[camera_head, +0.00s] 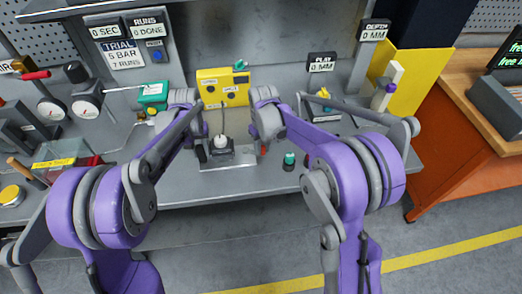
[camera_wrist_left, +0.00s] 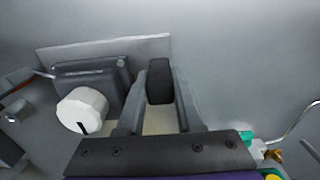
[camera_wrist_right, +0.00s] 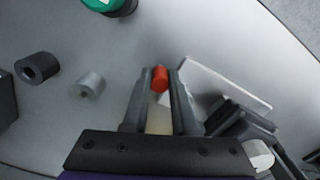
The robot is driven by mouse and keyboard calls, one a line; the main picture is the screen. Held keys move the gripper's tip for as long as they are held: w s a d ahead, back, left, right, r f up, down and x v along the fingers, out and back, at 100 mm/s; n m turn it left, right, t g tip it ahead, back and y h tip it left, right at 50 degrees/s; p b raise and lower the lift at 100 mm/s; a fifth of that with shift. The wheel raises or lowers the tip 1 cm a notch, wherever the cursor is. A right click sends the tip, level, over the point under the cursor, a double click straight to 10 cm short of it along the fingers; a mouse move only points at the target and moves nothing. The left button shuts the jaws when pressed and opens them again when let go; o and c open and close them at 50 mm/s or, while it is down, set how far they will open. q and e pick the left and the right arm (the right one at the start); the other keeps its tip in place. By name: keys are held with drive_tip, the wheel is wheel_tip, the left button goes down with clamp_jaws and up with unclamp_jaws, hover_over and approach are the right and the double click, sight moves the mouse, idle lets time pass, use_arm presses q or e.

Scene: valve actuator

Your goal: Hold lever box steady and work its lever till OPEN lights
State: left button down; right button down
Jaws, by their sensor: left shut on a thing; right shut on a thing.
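The lever box (camera_head: 222,148) is a dark box with a white round knob on a pale plate (camera_head: 228,163) on the bench. The box also shows in the left wrist view (camera_wrist_left: 90,80). My left gripper (camera_head: 203,152) is shut on a black upright block (camera_wrist_left: 159,82) beside the box, at the plate. My right gripper (camera_head: 263,146) is shut on a small red cylindrical grip (camera_wrist_right: 160,78) on the other side. How the red grip joins the box is hidden by the fingers. A yellow panel box (camera_head: 222,87) stands behind; I cannot make out a lit lamp.
A green-topped button (camera_head: 289,158) stands right of my right gripper. A dark ring (camera_wrist_right: 37,68) and a grey ring (camera_wrist_right: 88,86) lie near it. Gauges (camera_head: 88,105) and a green box (camera_head: 153,93) are at left. The bench front is clear.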

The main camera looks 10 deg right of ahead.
drive_tip(key=shift+w+d+n, duration=0.2)
drive_tip(key=shift+w+n, duration=0.3)
drive_tip(key=shift+n, duration=0.4)
drive_tip(key=c, duration=0.7)
unclamp_jaws()
wheel_tip(320, 180, up, 12)
